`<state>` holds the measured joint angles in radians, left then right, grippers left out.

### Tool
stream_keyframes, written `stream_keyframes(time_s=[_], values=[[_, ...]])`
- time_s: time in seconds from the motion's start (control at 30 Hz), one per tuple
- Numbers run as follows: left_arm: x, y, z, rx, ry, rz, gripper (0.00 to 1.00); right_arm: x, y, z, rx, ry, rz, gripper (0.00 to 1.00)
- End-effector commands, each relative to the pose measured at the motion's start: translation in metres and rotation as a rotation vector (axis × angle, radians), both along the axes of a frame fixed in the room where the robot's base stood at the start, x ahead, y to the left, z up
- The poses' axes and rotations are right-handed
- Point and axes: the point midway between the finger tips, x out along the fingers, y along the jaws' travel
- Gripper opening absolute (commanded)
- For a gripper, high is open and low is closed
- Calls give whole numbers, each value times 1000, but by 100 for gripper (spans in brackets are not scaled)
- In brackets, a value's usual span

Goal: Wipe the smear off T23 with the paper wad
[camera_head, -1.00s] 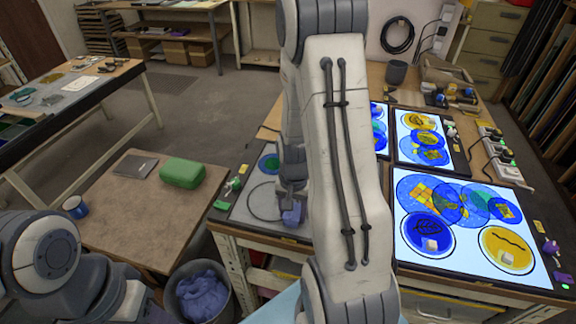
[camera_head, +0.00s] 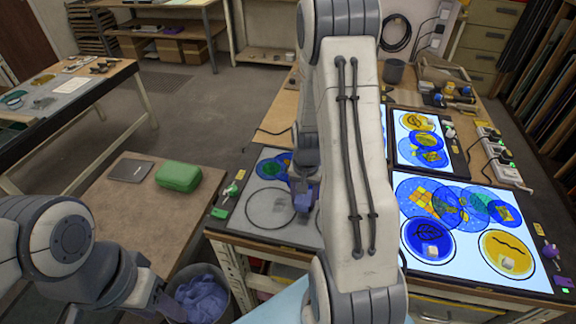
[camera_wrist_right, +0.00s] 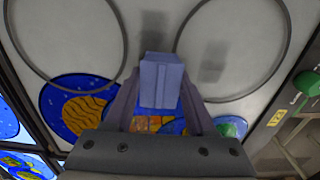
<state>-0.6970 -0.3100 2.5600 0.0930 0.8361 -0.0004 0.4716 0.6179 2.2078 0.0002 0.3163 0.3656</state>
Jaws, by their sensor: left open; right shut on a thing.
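My right gripper (camera_head: 303,198) hangs over the unlit grey panel (camera_head: 258,222) in the head view. In the right wrist view this gripper (camera_wrist_right: 160,90) is shut on a blue-grey block-shaped thing (camera_wrist_right: 160,78), probably the paper wad. The panel below shows drawn circles, a blue disc with an orange patch (camera_wrist_right: 75,108) and a blue-green disc (camera_wrist_right: 230,126). Faint dark patches on the panel may be shadows or smears; I cannot tell. My left gripper (camera_head: 168,303) is open and empty beside the bin, partly cut off by the frame.
Lit panels with coloured glass discs (camera_head: 425,238) lie to the right, with small white cubes on two discs. A bin with blue crumpled stuff (camera_head: 202,297) stands in front. A side table holds a green case (camera_head: 178,177). My right arm hides part of the bench.

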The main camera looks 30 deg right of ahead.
Motion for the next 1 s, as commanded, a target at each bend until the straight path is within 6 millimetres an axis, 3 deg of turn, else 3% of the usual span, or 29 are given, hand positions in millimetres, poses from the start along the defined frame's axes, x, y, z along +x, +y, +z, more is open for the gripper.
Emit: stream_keyframes(time_s=[0.17,0.33,1.0], values=[[0,0,3,0,0,0,50,6,-6,2,0,0,9,4],[0,0,21,0,0,1,50,7,-4,31,-2,-3,12,4],[0,0,68,0,0,3,50,9,0,83,0,0,20,4]])
